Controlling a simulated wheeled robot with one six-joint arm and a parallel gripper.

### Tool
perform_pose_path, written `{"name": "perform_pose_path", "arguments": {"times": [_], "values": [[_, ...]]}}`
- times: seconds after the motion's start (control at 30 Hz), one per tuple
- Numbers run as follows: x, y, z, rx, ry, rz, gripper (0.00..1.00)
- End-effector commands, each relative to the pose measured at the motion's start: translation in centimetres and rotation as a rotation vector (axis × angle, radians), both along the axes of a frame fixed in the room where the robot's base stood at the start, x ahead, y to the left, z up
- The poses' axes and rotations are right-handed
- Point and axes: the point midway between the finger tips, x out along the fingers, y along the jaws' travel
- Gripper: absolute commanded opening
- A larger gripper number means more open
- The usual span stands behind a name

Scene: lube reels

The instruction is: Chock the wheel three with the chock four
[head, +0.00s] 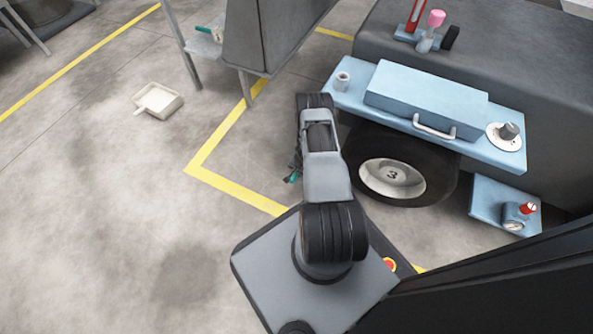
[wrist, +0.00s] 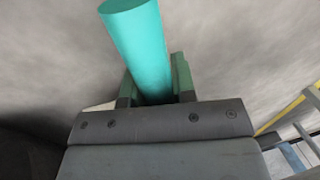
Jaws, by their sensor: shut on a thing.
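Wheel three (head: 393,178), a black tyre with a pale hub marked 3, stands under the blue running board at the right in the head view. My gripper (head: 294,175) hangs to the left of this wheel, apart from it, partly hidden by my arm. In the wrist view my gripper (wrist: 153,85) is shut on a teal rod (wrist: 138,45) between its green fingers. A little teal (head: 291,180) shows at the gripper in the head view. No number shows on the held thing, so I cannot tell whether it is chock four.
A blue box with a handle (head: 425,97) lies on the running board (head: 345,98). A lower blue step (head: 487,208) carries a red-topped item. A grey cabinet (head: 270,35) stands behind my arm. A white dustpan (head: 160,100) lies on open floor at left, beyond yellow lines.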

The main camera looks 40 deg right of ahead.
Motion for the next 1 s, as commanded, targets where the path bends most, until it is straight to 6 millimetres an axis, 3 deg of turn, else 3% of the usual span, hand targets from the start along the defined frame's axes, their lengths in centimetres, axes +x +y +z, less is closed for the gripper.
{"name": "perform_pose_path", "arguments": {"times": [0.4, 1.0], "values": [[-1.2, -0.7, -3.0, -0.002, -0.001, 0.000, 0.00], [-5.4, -3.0, -2.7, -0.001, 0.000, -0.001, 0.00]]}}
